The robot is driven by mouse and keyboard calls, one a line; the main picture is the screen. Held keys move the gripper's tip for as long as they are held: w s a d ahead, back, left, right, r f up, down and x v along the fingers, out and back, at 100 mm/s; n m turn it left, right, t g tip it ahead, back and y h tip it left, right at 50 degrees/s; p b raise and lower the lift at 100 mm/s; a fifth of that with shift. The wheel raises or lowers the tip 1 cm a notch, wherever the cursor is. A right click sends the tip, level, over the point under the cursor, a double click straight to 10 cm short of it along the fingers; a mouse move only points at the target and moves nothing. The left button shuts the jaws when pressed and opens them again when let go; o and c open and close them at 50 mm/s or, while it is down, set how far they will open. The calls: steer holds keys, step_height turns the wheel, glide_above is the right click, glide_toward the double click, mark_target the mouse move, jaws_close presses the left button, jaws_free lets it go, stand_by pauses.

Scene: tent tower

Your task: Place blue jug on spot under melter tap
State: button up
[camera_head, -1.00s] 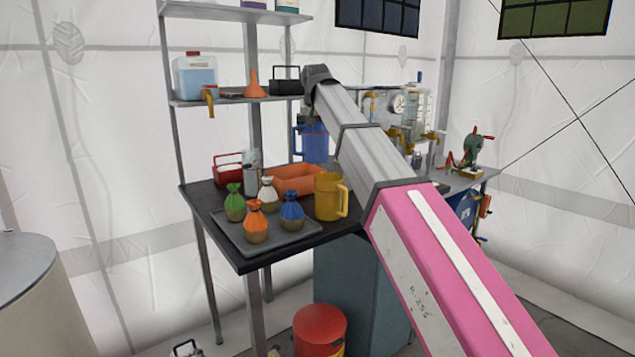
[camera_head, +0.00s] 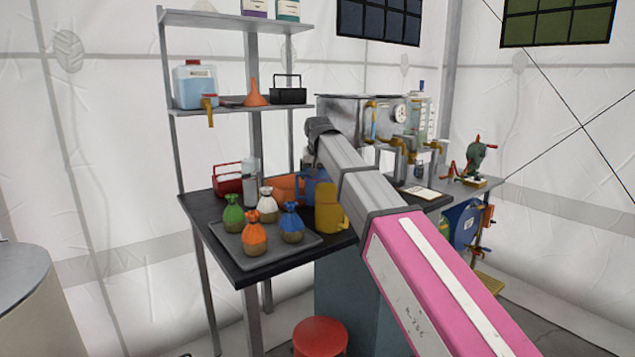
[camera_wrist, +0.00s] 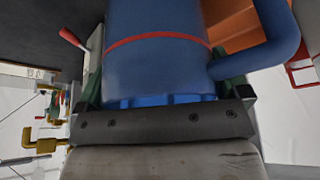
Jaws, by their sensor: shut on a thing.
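The blue jug (camera_head: 314,186) shows in the head view behind the yellow jug, partly hidden by it and by my arm. In the wrist view the blue jug (camera_wrist: 155,65), with a red band and a handle at right, fills the middle. My gripper (camera_wrist: 160,75) is shut on it, with green fingers at its sides. In the head view my gripper is hidden behind my arm. The melter (camera_head: 343,108) is a silver box with a gauge and brass taps (camera_head: 407,145). I cannot tell whether the jug touches the table. The spot under the tap is not clearly seen.
The yellow jug (camera_head: 329,207) stands close in front of the blue jug. A grey tray (camera_head: 290,243) holds several coloured sacks. A pale flat sheet (camera_head: 422,192) lies below the taps.

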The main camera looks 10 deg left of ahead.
steer(key=shift+f, duration=1.3)
steer(key=shift+f, duration=0.1)
steer(key=o, duration=0.6)
